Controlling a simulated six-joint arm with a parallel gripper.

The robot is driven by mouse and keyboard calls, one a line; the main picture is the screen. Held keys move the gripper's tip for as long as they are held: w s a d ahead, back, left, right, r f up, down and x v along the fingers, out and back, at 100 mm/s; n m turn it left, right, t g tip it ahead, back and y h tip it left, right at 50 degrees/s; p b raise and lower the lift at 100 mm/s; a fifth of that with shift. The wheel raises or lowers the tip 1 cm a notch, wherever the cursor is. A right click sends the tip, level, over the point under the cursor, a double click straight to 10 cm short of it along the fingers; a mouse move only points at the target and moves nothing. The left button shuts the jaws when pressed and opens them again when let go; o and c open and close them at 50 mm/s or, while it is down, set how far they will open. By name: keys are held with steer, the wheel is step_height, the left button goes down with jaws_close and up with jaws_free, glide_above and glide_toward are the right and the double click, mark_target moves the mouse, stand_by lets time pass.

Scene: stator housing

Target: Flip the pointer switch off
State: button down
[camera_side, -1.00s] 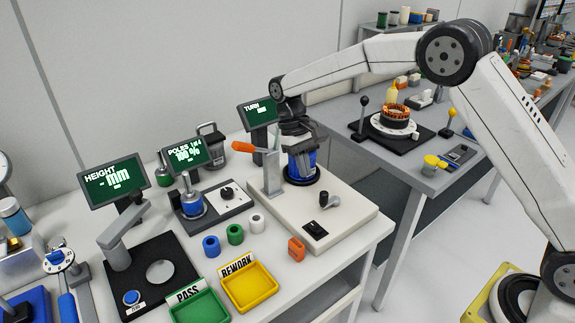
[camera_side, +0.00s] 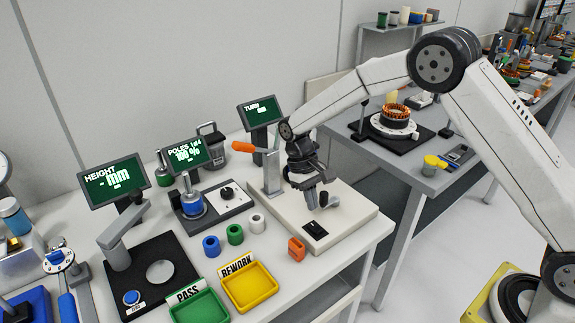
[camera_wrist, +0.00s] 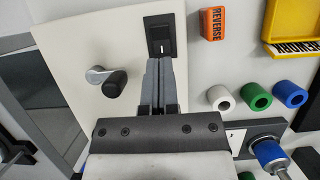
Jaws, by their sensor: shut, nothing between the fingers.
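My gripper (camera_side: 312,206) is shut and empty, pointing down over the cream base plate (camera_side: 350,227). In the wrist view its closed fingertips (camera_wrist: 160,62) appear right at the lower edge of a black switch (camera_wrist: 160,35) with a white mark; I cannot tell whether they touch. The same switch shows in the side view (camera_side: 315,230), just in front of the fingers. A black knob (camera_side: 227,193) sits on a small white plate of the poles tester to the left. I cannot tell for certain which of these is the pointer switch, nor its setting.
A crank with a black handle (camera_wrist: 115,84) stands close beside my fingers. An orange-handled lever post (camera_side: 270,172) is left of my gripper. An orange block (camera_side: 296,249), small rings (camera_side: 235,234) and the yellow rework tray (camera_side: 249,287) lie nearer the front.

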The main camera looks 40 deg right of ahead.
mark_target(314, 227)
steer(key=shift+x, duration=2.75)
steer(key=shift+s+f+t, duration=0.25)
steer(key=shift+f+t, duration=0.05)
steer(key=shift+t, duration=0.2)
steer(key=shift+f, duration=0.1)
steer(key=shift+w, duration=0.15)
steer(key=shift+w, duration=0.7)
steer(key=shift+w, duration=0.1)
